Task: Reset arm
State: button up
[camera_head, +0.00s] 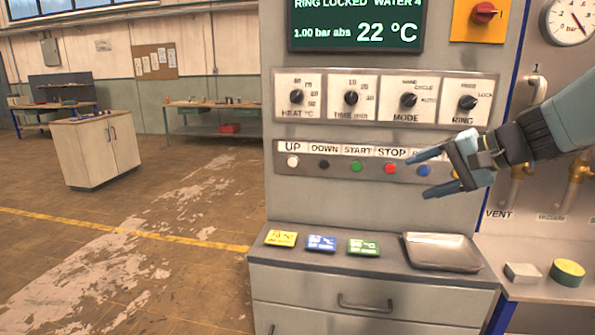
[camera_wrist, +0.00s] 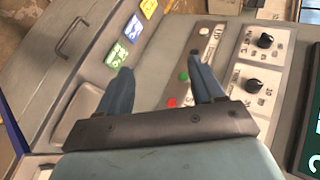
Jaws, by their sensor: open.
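My gripper (camera_head: 428,176) is open and empty in the head view, reaching in from the right in front of the control panel. Its two blue fingers are spread near the blue button (camera_head: 424,170), right of the red STOP button (camera_head: 390,168). In the wrist view my gripper (camera_wrist: 165,85) also shows open, with nothing between the fingertips; the green button (camera_wrist: 183,76) and red button (camera_wrist: 171,102) lie beyond. I cannot tell whether a finger touches the panel. Part of the button label strip is hidden behind the gripper.
Yellow, blue and green cards (camera_head: 364,248) and a metal tray (camera_head: 442,252) lie on the ledge below. Four knobs sit above the buttons, under a screen (camera_head: 356,26) reading 22 °C. A sponge-like yellow-green block (camera_head: 568,271) lies at right. Open floor (camera_head: 150,260) spreads left.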

jog(key=s+a+f+n+g+h, duration=0.1)
jog(key=s+f+n+h, duration=0.1)
jog(key=s, duration=0.4)
jog(key=s+f+n+h, duration=0.3)
jog(key=s+n+h, duration=0.2)
jog(key=h, duration=0.1)
jog(key=shift+s+a+g, duration=0.35)
jog(key=shift+a+g, duration=0.05)
